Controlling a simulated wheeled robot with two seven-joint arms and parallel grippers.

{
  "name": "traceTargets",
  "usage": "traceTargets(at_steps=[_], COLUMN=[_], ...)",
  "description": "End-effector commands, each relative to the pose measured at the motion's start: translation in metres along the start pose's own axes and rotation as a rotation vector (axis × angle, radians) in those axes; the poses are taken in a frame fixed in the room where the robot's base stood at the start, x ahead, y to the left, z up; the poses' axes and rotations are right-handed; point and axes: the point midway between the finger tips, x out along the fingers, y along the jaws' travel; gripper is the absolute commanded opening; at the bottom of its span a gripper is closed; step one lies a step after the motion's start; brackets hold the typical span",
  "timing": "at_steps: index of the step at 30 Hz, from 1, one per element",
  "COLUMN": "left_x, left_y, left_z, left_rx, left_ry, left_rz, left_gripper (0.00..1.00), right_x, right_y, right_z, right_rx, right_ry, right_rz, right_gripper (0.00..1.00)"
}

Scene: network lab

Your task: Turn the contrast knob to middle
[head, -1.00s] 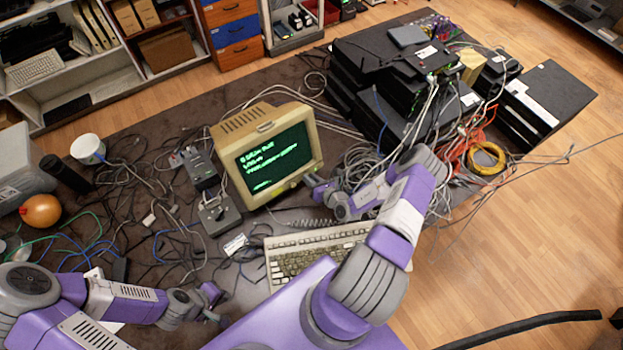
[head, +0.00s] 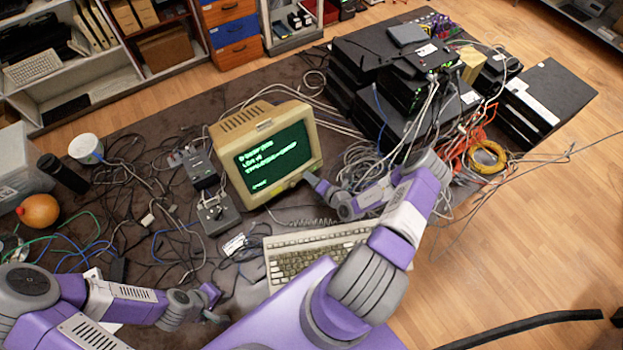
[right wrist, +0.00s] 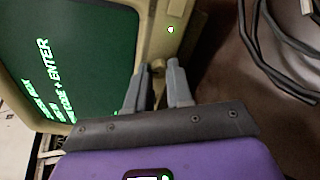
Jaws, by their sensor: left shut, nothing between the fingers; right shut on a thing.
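My right gripper (head: 309,180) is at the monitor's lower right front corner. In the right wrist view my right gripper (right wrist: 158,72) has its fingers closed on a small knob (right wrist: 158,66) at the bezel edge. The knob is mostly hidden between the fingertips, and its setting cannot be read. My left gripper (head: 217,304) is shut and empty, low over the table at the lower left.
A beige keyboard (head: 320,250) lies in front of the monitor, below my right arm. Grey boxes (head: 216,213) with switches stand left of it. Black network devices (head: 400,95) are stacked at the back right.

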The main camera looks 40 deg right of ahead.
Motion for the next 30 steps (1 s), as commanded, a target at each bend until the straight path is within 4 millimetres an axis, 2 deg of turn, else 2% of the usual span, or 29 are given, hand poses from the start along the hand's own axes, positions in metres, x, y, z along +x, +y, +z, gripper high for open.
traceTargets(at_steps=[20,21,24,25,30], left_x=[0.0010,0.0010,0.0010,0.0010,0.0010], left_y=[-0.0004,-0.0004,-0.0004,-0.0004,-0.0004], left_z=[0.0000,-0.0001,-0.0001,-0.0001,-0.0001], left_rx=[0.000,0.000,0.000,0.000,0.000], left_ry=[0.000,0.000,0.000,0.000,0.000], left_rz=[0.000,0.000,0.000,0.000,0.000], left_gripper=[0.00,0.00,0.00,0.00,0.00], right_x=[-0.0002,-0.0001,-0.0001,-0.0001,-0.0001], right_y=[-0.0001,-0.0001,-0.0001,-0.0001,-0.0001], right_z=[-0.0005,-0.0005,-0.0005,-0.0004,-0.0003], right_rx=[0.058,0.058,0.058,0.058,0.057], right_ry=[0.001,0.001,0.001,0.001,0.001], right_rz=[0.004,0.004,0.004,0.004,0.004], right_gripper=[0.00,0.27,0.42,0.47,0.47])
